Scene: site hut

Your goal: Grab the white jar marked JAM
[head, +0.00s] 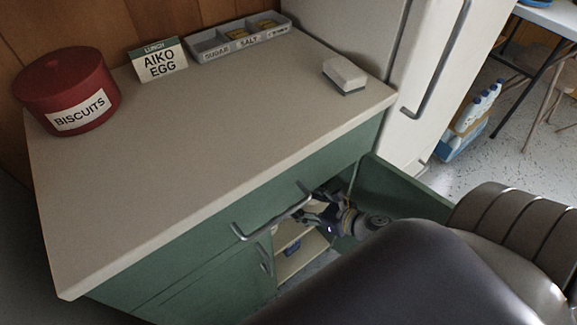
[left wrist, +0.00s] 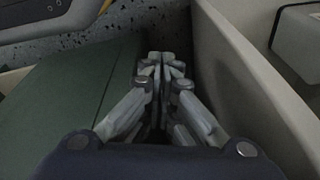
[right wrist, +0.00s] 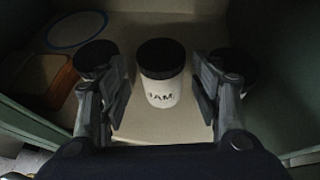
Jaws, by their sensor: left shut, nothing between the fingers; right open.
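The white jar marked JAM (right wrist: 161,92) stands upright on a pale shelf inside the cabinet in the right wrist view. It has a black lid, and its label faces me. My right gripper (right wrist: 160,78) is open, with one finger to each side of the jar in the picture. The jar looks a little beyond the fingertips, and I see no contact. In the head view, a gripper at the cabinet opening (head: 328,214) appears to be my right one; the jar is hidden there. My left gripper (left wrist: 161,65) is shut and empty, beside a cream surface.
Dark-lidded containers stand left (right wrist: 96,55) and right (right wrist: 235,68) of the jar, partly behind my fingers. A blue-rimmed plate (right wrist: 76,29) and an orange-edged item (right wrist: 48,80) lie left. The cabinet's door (head: 400,190) is open. The worktop (head: 200,150) is mostly clear.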

